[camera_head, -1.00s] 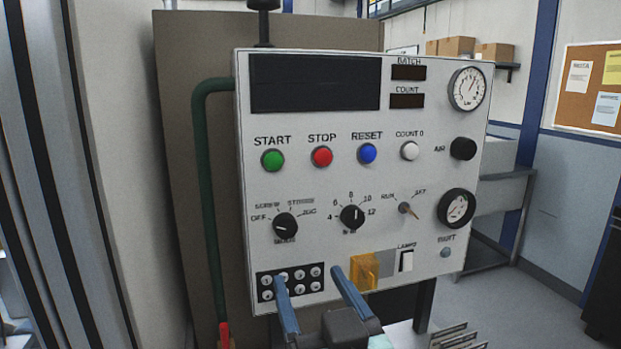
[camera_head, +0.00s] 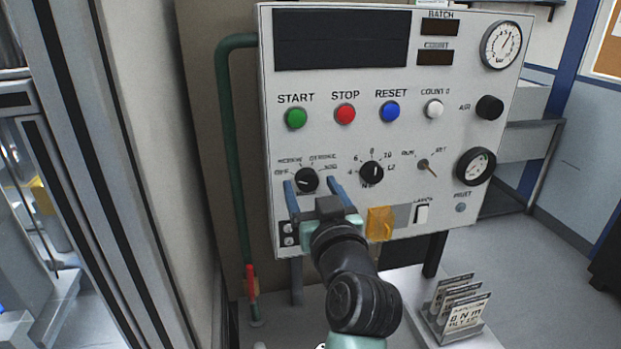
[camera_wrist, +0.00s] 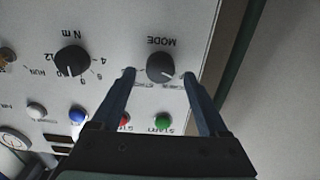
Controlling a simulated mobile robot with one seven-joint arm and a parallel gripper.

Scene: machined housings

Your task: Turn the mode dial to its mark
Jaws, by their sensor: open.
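The mode dial (camera_head: 307,180) is a round black knob at the lower left of the white panel (camera_head: 350,140). Labels around it read OFF, SCREW, STRIDE-like text and JOG, partly too small to read. In the wrist view the fingertips (camera_wrist: 159,74) flank the knob with a gap on both sides. Contact is not visible.
The black Nm dial (camera_head: 371,173) is right of the mode dial, with the RUN/SET key switch (camera_head: 424,166) beyond. An amber cover (camera_head: 380,223) sits below. A green pipe (camera_head: 232,150) runs along the panel's left side. Buttons (camera_head: 346,114) line up above.

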